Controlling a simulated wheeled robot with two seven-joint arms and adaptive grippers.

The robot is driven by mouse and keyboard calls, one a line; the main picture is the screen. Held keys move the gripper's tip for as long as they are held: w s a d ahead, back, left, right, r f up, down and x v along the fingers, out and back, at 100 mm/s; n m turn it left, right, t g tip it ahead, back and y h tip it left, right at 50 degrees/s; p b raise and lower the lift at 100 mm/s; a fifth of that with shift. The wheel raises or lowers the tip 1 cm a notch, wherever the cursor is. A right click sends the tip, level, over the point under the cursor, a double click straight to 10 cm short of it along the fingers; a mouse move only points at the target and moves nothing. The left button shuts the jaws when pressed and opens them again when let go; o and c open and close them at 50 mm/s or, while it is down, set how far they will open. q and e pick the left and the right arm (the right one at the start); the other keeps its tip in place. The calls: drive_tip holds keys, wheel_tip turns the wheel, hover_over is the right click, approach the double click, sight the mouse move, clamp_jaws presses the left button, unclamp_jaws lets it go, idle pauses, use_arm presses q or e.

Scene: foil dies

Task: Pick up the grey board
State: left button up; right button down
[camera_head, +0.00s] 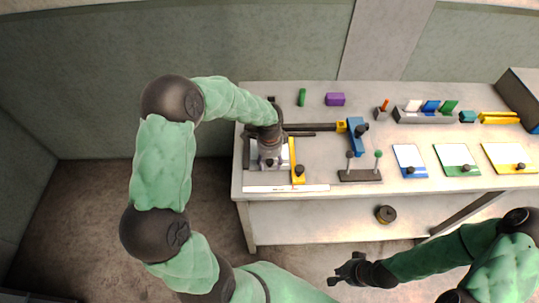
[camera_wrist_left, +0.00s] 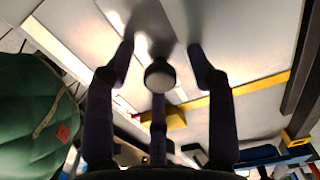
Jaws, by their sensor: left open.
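The grey board (camera_head: 253,160) lies at the left end of the table, mostly hidden under my left gripper in the head view. In the left wrist view its pale, shiny surface (camera_wrist_left: 235,50) fills the upper middle, with a round dark knob (camera_wrist_left: 160,75) standing up from it. My left gripper (camera_head: 269,162) is over the board, pointing down. Its fingers (camera_wrist_left: 161,55) are spread open either side of the knob, apart from it as far as I can see. My right gripper (camera_head: 346,270) hangs away from the board, in front of the table; its jaw state is unclear.
A yellow bar (camera_head: 295,150) and a dark rail (camera_head: 310,128) border the board. A blue clamp-like piece (camera_head: 356,138) and a dark stand with pegs (camera_head: 360,175) are to the right. Blue (camera_head: 408,155), green (camera_head: 453,155) and yellow (camera_head: 505,155) boards lie further right.

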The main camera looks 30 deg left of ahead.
use_arm(q)
drive_tip(key=shift+r, duration=0.1)
clamp_jaws()
